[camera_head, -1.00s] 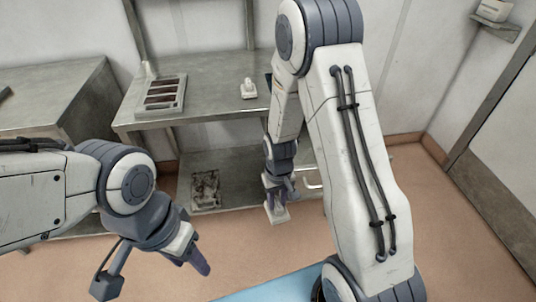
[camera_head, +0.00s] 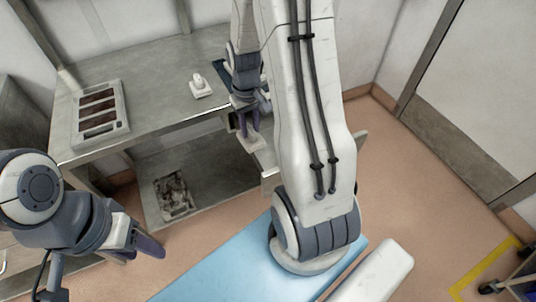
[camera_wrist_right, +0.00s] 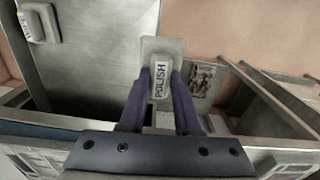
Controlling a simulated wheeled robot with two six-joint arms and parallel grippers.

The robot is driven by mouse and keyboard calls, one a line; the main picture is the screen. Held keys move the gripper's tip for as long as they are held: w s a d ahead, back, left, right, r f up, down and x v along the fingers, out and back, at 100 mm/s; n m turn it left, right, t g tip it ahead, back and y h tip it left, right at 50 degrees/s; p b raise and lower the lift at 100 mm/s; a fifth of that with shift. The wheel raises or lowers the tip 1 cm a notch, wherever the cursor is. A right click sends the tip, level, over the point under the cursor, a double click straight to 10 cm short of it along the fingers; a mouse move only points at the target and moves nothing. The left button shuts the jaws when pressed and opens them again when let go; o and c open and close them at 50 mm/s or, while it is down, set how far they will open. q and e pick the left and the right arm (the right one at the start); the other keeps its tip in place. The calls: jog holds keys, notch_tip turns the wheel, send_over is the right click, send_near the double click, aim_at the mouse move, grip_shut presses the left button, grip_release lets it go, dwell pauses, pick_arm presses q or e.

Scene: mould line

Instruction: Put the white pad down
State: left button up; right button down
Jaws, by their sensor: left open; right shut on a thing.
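The white pad (camera_head: 250,144) is between the fingers of my right gripper (camera_head: 246,128), which is shut on it. In the right wrist view the pad (camera_wrist_right: 160,48) has a label reading POLISH, with the fingertips (camera_wrist_right: 160,82) on either side. It is held at the front of the grey bench (camera_head: 155,110), close to the front edge in the picture; its exact height is hard to tell. A second white pad (camera_head: 200,88) rests on the bench top, and it shows in the right wrist view (camera_wrist_right: 38,24). My left gripper (camera_head: 148,250) is open and empty at lower left.
A tray with dark slots (camera_head: 76,126) stands on the bench's left part. A dark mat (camera_head: 220,68) lies partly hidden behind my right gripper. Bench top between tray and second pad is clear.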

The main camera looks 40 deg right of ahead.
jog(key=s+d+r, duration=0.2)
jog(key=d+r, duration=0.1)
jog(key=d, duration=0.1)
jog(key=shift+m, duration=0.4)
jog(key=f+b, duration=0.1)
jog(key=f, duration=0.4)
jog(key=f+b, duration=0.1)
jog(key=f, duration=0.3)
jog(key=d+f+b, duration=0.1)
jog(key=f+b, duration=0.1)
jog(key=f, duration=0.3)
jog(key=shift+s+f, duration=0.25)
jog(key=shift+f, duration=0.05)
jog(key=shift+f, duration=0.15)
jog(key=c, duration=0.6)
grip_release()
